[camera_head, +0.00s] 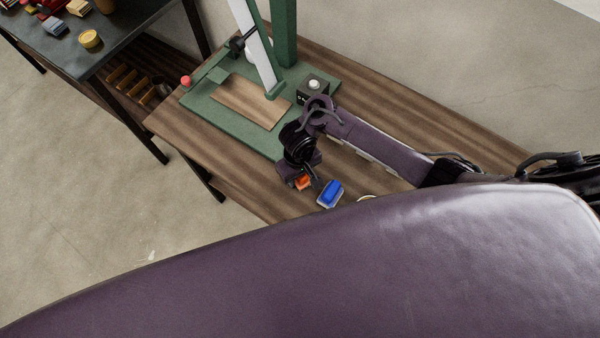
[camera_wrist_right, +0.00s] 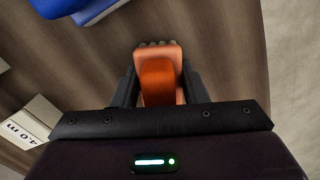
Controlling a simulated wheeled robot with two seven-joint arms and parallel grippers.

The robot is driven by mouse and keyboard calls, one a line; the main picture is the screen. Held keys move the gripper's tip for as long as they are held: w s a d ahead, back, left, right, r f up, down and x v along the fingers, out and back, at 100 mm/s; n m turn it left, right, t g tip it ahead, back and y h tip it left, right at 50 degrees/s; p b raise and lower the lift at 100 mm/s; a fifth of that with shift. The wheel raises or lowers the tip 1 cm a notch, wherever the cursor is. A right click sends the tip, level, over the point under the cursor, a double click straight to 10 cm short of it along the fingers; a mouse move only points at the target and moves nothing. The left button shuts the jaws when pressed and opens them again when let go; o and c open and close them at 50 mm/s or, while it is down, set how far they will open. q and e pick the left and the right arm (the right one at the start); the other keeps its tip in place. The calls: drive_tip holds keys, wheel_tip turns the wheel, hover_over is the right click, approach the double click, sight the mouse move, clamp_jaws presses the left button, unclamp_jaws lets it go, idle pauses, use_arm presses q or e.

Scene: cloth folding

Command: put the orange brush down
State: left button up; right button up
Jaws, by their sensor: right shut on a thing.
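The orange brush (camera_head: 303,182) is between the fingers of my right gripper (camera_head: 306,184), low over the wooden table near its front edge. In the right wrist view the brush (camera_wrist_right: 159,80) shows its orange back end-on, with my right gripper (camera_wrist_right: 160,88) shut on it from both sides. I cannot tell whether the brush touches the tabletop. My left gripper is not in view. A large purple part of me covers the lower part of the head view.
A blue brush-like thing (camera_head: 331,192) lies right beside the gripper. A green press stand (camera_head: 205,105) and a small dark button box (camera_head: 312,88) are behind. The wooden tabletop (camera_head: 440,120) is clear at the right. A dark table (camera_head: 100,45) stands at upper left.

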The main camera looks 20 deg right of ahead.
drive_tip(key=o, duration=1)
drive_tip(key=shift+o, duration=1.4)
drive_tip(key=shift+d, duration=0.2)
drive_tip(key=shift+f, duration=0.1)
drive_tip(key=shift+s+a, duration=0.1)
